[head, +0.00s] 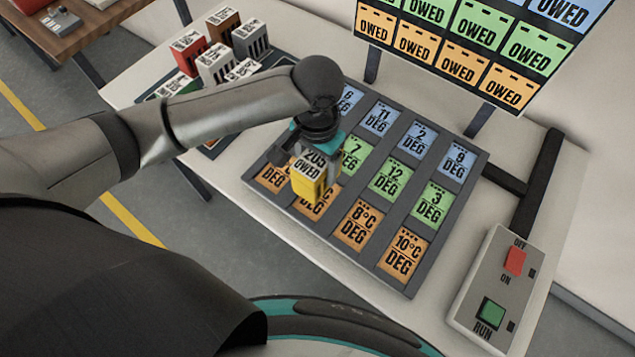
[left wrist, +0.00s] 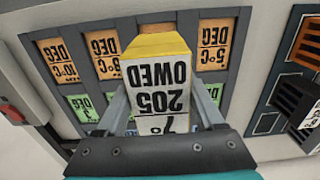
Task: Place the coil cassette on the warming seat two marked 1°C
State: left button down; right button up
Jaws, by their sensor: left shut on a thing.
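My left gripper (head: 314,148) is shut on a yellow coil cassette (head: 308,186) with a white label reading "205 OWED". In the left wrist view the cassette (left wrist: 156,85) sits between the two fingers, its yellow end pointing away. It is over the orange row of the grey seat panel (head: 290,216); whether it touches the panel I cannot tell. The orange seat (head: 312,207) under it is mostly covered and its number is hidden. In the left wrist view, the 8°C seat (left wrist: 103,52) is left of the cassette and the 5°C seat (left wrist: 213,45) right. No readable 1°C marking shows.
A rack of red, white and grey cassettes (head: 216,64) stands at the back left. A board of "OWED" cards (head: 462,40) rises behind the panel. A control box (head: 497,290) with red and green switches lies at the right. The orange 10°C seat (head: 403,254) is empty.

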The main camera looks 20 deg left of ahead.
aim_at(318, 158)
pick_arm(q)
notch_tip(318, 158, down, 3)
jog(key=shift+r, duration=0.1)
jog(key=shift+f+b, duration=0.5)
jog(key=shift+f, duration=1.6)
pick_arm(e)
jog(key=shift+d+f, duration=0.4)
jog(key=shift+f, duration=0.2)
pick_arm(q)
jog(key=shift+f, duration=0.1)
grip_release()
notch_tip(318, 158, up, 12)
jog(key=shift+r+p, duration=0.1)
jog(key=shift+p, duration=0.95)
pick_arm(e)
notch_tip(318, 158, up, 2)
jog(key=shift+r, duration=0.1)
